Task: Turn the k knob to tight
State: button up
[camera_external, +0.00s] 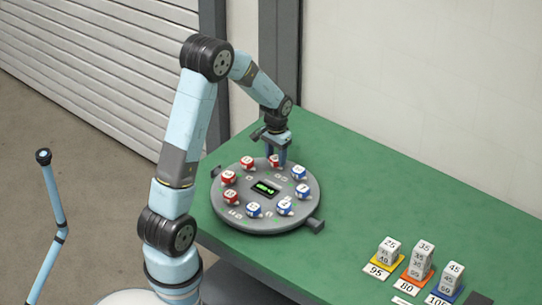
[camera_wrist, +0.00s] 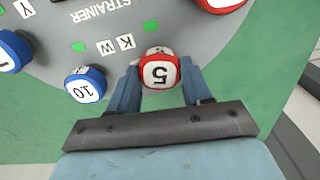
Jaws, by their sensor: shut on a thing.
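A round grey panel (camera_external: 240,222) on the green table carries several red and blue knobs in a ring around a small green display (camera_external: 265,187). My gripper (camera_external: 275,158) reaches down onto the far rim of the panel. In the wrist view its two blue fingers (camera_wrist: 160,85) are shut on a red knob (camera_wrist: 160,72) marked 5, one finger on each side. That red knob also shows in the external view (camera_external: 273,162), partly hidden by the fingers. Small letter tiles, apparently K and W (camera_wrist: 115,45), lie left of it in the wrist view. Which knob each letter names is unclear.
A blue knob (camera_wrist: 86,84) marked 10 sits close beside the left finger. Another red knob (camera_wrist: 222,4) is at the wrist view's top edge. Numbered grey blocks (camera_external: 421,262) on coloured pads stand at the table's right. The green table (camera_external: 370,190) between is clear.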

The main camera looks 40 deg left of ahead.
aim_at(276, 158)
jog(key=m, duration=1.3)
jog(key=shift+m, duration=0.4)
dwell(0.3)
jog(key=o, duration=1)
jog(key=shift+o, duration=0.2)
notch_tip(276, 158, up, 14)
jog(key=shift+f, duration=0.1)
